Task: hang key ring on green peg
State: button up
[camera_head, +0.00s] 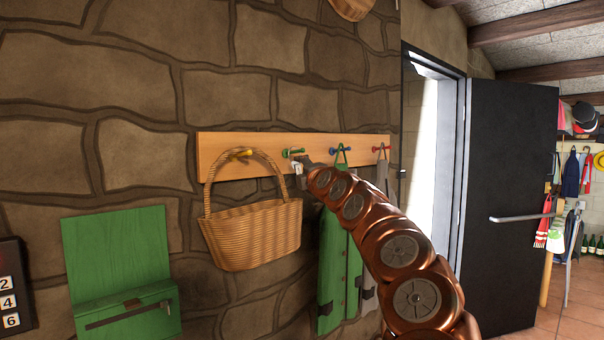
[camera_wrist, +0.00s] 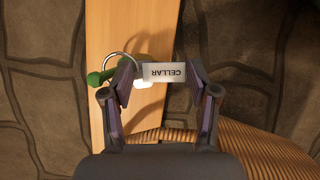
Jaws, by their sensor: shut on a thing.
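The key ring has a metal loop (camera_wrist: 115,54) and a white tag (camera_wrist: 165,72) reading "CELLAR", seen upside down in the wrist view. My gripper (camera_wrist: 158,78) is shut on the tag, one finger at each end. The green peg (camera_wrist: 97,79) stands out from the wooden board, left of the gripper in the wrist view. The loop overlaps the peg in that view; I cannot tell whether it is around the peg or in front of it. In the head view, my gripper (camera_head: 298,168) is just below the green peg (camera_head: 293,152), and the loop is too small to make out.
The wooden peg board (camera_head: 222,142) is on the stone wall. A wicker basket (camera_head: 255,235) hangs from the yellow peg (camera_head: 240,153) on the left. A green garment (camera_head: 330,270) hangs from the blue peg, and a grey one (camera_head: 382,180) from the red peg.

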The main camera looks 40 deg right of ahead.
jog(key=o, duration=0.7)
jog(key=shift+c, duration=0.2)
jog(key=shift+s, duration=0.15)
jog(key=shift+s+f+b, duration=0.2)
jog(key=shift+s+b, duration=0.6)
jog(key=shift+s+f+b, duration=0.15)
jog(key=shift+s+b, duration=0.6)
jog(key=shift+s+f+b, duration=0.2)
jog(key=shift+s+b, duration=0.6)
jog(key=s+b, duration=0.4)
jog(key=s, duration=0.4)
jog(key=shift+a, duration=0.15)
